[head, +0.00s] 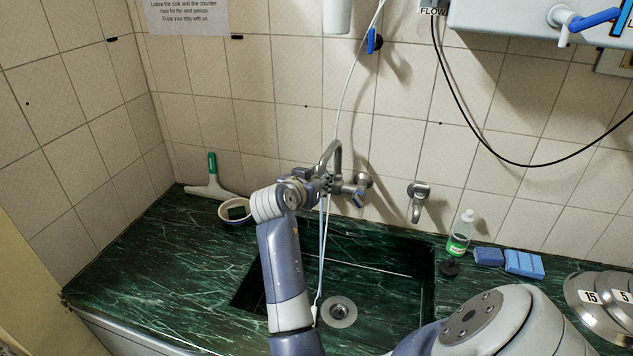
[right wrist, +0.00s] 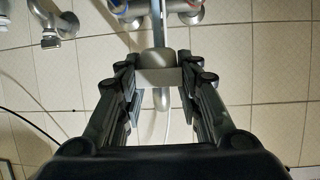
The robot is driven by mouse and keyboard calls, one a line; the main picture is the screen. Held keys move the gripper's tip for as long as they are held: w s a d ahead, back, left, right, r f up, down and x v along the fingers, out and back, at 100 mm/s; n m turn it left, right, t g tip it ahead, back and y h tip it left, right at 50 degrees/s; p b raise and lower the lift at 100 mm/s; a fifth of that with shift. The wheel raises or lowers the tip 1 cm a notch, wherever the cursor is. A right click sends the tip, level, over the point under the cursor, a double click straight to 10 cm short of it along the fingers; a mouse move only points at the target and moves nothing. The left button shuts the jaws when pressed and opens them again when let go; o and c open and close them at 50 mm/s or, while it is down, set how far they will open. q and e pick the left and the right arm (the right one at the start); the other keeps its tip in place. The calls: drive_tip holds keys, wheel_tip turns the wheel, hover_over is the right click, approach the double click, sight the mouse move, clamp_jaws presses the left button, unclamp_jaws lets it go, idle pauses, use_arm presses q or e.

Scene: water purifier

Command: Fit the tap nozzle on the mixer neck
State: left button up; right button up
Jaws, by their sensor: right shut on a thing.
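The mixer (head: 362,188) is on the tiled wall above the sink. Its grey metal neck (head: 337,150) arches up and over near my right gripper. My right gripper (head: 322,184) is at the neck, over the sink's back edge. In the right wrist view the gripper (right wrist: 157,80) is shut on a short grey block-like piece, seemingly the tap nozzle (right wrist: 157,72). The mixer's neck (right wrist: 158,28) lines up with the nozzle, and a curved silver part (right wrist: 161,98) shows past it. I cannot tell whether nozzle and neck are joined. My left gripper is not in view.
A white tube (head: 345,90) hangs down past the gripper into the sink (head: 385,300). A second tap (head: 418,200) is to the right. A bowl (head: 235,222) and squeegee (head: 208,188) stand left. A soap bottle (head: 460,235) and blue sponges (head: 524,263) stand right.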

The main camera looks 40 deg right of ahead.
drive_tip(key=shift+w+d, duration=0.3)
drive_tip(key=shift+d, duration=0.4)
drive_tip(key=shift+w+d, duration=0.3)
drive_tip(key=shift+d, duration=0.35)
drive_tip(key=o, duration=0.9)
drive_tip(key=shift+c, duration=0.2)
drive_tip(key=shift+r, duration=0.1)
wheel_tip(320, 180, up, 10)
drive_tip(key=shift+f, duration=0.1)
drive_tip(key=shift+a+f, duration=0.1)
